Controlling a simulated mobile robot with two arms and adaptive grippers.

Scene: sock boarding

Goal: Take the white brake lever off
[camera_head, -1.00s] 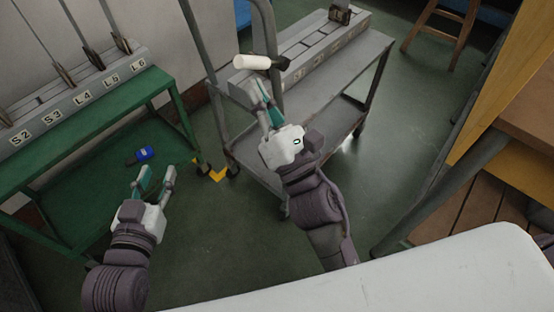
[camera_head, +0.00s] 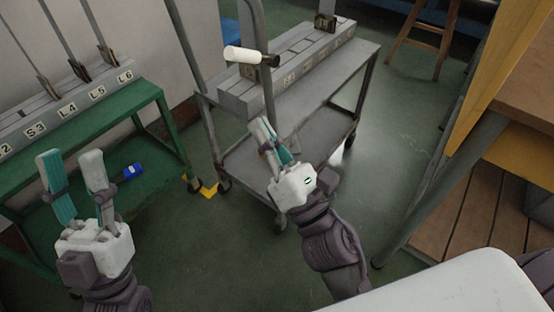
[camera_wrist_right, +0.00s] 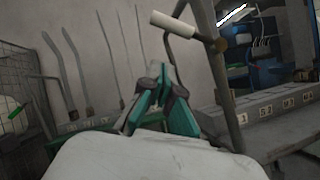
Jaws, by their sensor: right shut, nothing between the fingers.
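The white brake lever (camera_head: 243,55) is a white cylinder with a dark end piece, beside the upright of the grey cart's handle (camera_head: 262,75). In the right wrist view the lever (camera_wrist_right: 173,24) shows above and beyond the fingers, against the bent handle tube. My right gripper (camera_head: 264,128) is below the lever and apart from it, in front of the cart. Its fingers are closed together and empty, as also seen in the right wrist view (camera_wrist_right: 160,82). My left gripper (camera_head: 72,168) is open and empty at the left, in front of the green bench, far from the lever.
The grey cart (camera_head: 330,75) carries a long slotted block with labels. The green bench (camera_head: 100,120) at the left holds a labelled rack with upright rods. A blue object (camera_head: 130,171) lies on its lower shelf. A wooden-topped bench stands at the right. Floor is clear between.

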